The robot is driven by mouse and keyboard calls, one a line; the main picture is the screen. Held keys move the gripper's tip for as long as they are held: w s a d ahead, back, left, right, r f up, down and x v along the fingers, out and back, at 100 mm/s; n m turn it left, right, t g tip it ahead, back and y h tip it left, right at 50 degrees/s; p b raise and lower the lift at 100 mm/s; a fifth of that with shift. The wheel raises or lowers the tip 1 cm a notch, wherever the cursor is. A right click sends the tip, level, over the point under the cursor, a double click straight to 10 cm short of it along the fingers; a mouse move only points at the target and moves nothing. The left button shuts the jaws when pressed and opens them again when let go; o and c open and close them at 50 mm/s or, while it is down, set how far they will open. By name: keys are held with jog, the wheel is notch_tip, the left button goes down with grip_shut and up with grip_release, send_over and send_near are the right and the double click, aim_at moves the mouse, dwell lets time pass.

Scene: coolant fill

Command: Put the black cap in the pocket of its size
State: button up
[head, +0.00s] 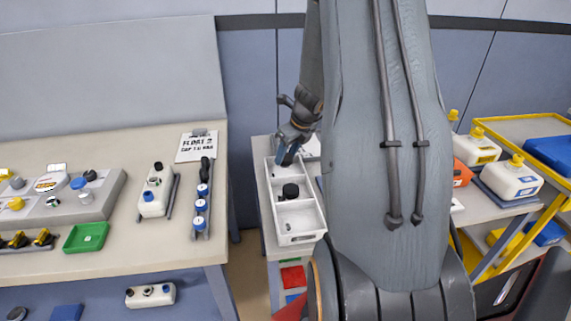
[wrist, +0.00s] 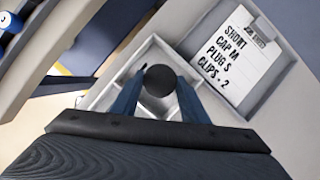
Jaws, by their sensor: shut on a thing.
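The black cap (wrist: 160,80) shows in the wrist view as a dark round top between the two blue fingers of my gripper (wrist: 160,92). My gripper is shut on it, over the far end of the white divided tray (head: 310,225). In the head view my gripper (head: 284,160) points down at that end, and the held cap cannot be made out there. A black round piece (head: 290,190) stands in the tray's middle compartment, apart from my fingers in the picture. The grey block with pockets (head: 100,200) lies on the left table and carries several caps.
A card (wrist: 240,55) beside the tray reads SHORT, CAP M, PLUG S, CLIPS - 2. The left table (head: 130,265) also holds a green tray (head: 86,237), a white bottle (head: 155,190) and a rack of blue-capped pieces (head: 201,205). A gap separates the two tables.

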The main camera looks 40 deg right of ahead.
aim_at(289, 159)
jog(key=shift+f, duration=1.85)
jog(key=shift+f+b, duration=0.15)
jog(key=shift+b, duration=0.15)
jog(key=o, duration=1.1)
